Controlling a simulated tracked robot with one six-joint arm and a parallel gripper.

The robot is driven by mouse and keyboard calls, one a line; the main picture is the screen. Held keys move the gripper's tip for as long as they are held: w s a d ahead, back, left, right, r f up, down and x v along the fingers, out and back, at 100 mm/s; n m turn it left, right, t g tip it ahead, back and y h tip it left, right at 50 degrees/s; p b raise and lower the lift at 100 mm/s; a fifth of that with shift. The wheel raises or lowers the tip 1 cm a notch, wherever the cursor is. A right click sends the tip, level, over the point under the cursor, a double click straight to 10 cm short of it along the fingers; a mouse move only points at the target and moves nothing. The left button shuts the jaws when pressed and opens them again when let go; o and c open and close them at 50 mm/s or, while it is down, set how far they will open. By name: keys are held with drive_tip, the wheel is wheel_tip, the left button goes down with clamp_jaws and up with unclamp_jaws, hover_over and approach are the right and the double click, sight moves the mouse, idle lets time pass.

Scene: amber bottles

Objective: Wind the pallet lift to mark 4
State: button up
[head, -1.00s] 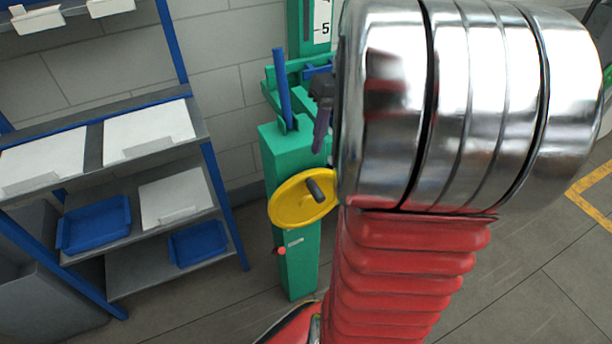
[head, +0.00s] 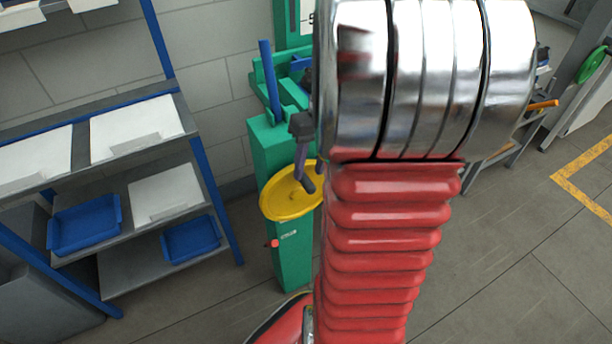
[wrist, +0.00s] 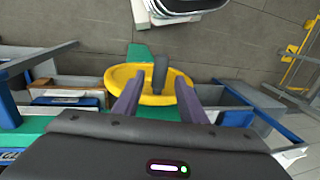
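The pallet lift is a green post (head: 275,150) with a yellow handwheel (head: 285,200) on its front; the wheel also shows in the wrist view (wrist: 120,75). A dark crank knob (wrist: 160,70) stands up from the wheel. My gripper (wrist: 160,88) is open, its two purple fingers apart on either side of the knob's line; contact cannot be told. In the head view my gripper (head: 302,165) hangs just above the knob, partly hidden by my arm. The mark scale (head: 308,12) at the top is mostly cut off, and no mark can be read.
A blue-framed shelf rack (head: 205,185) with white boxes and blue trays (head: 85,225) stands at the left. A small red knob (head: 273,243) sits on the post below the wheel. A bench with an orange handle (head: 543,104) is at the right. Grey floor (head: 500,260) is open there.

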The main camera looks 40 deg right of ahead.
sight(307, 179)
drive_tip(key=shift+w+a+f, duration=0.1)
drive_tip(key=shift+a+f, duration=0.05)
drive_tip(key=shift+f, duration=0.65)
drive_tip(key=shift+a+f, duration=0.15)
drive_tip(key=shift+f, duration=0.65)
drive_tip(key=shift+c, duration=0.5)
clamp_jaws()
drive_tip(key=shift+a, duration=0.2)
drive_tip(key=shift+d, duration=0.15)
